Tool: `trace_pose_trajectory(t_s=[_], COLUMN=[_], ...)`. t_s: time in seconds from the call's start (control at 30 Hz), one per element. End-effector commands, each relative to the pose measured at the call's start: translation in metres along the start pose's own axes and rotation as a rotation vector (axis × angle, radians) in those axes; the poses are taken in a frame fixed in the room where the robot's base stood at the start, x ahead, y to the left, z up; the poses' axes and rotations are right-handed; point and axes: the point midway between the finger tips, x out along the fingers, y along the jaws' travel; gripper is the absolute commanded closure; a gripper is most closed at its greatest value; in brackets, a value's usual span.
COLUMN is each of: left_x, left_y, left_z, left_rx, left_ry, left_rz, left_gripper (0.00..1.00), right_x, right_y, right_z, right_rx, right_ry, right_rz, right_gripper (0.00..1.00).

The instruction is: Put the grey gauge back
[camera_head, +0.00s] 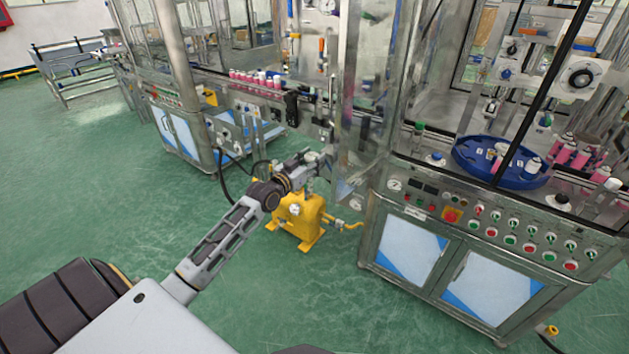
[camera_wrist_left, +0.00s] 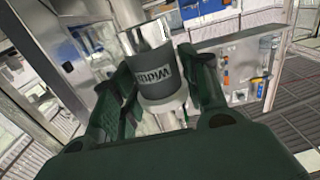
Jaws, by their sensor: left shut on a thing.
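The grey gauge (camera_wrist_left: 160,78) is a dark grey cylinder with white lettering, seen in the left wrist view. The lettering appears upside down. My left gripper (camera_wrist_left: 163,95) is shut on it, one dark green finger on each side. A paler round part shows just below the grey body. In the head view my left gripper (camera_head: 324,160) is stretched forward beside the machine's near glass corner post, above a yellow unit; the gauge is too small to make out there. My right gripper is not in either view.
The yellow unit (camera_head: 297,222) stands on the green floor below my left gripper. The right machine cabinet (camera_head: 408,250) has a button panel and a blue turntable (camera_head: 466,162) with cans. A conveyor carries pink cans (camera_head: 255,80). The floor at left is clear.

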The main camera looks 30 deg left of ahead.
Motion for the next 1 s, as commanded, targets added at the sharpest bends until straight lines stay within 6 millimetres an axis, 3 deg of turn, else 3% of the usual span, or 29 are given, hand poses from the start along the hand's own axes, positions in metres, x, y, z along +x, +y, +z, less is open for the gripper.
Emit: trace_pose_trajectory(t_s=[0.5,1.0], left_x=[0.035,0.049], left_y=[-0.054,-0.103], left_z=[-0.091,-0.184], left_rx=[-0.002,0.000], left_ry=[0.005,0.006], left_rz=[-0.102,-0.184], left_gripper=[0.84,0.84], right_x=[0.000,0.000], right_y=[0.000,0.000], right_z=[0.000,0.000], right_rx=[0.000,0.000], right_ry=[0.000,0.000], right_rz=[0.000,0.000], right_gripper=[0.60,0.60])
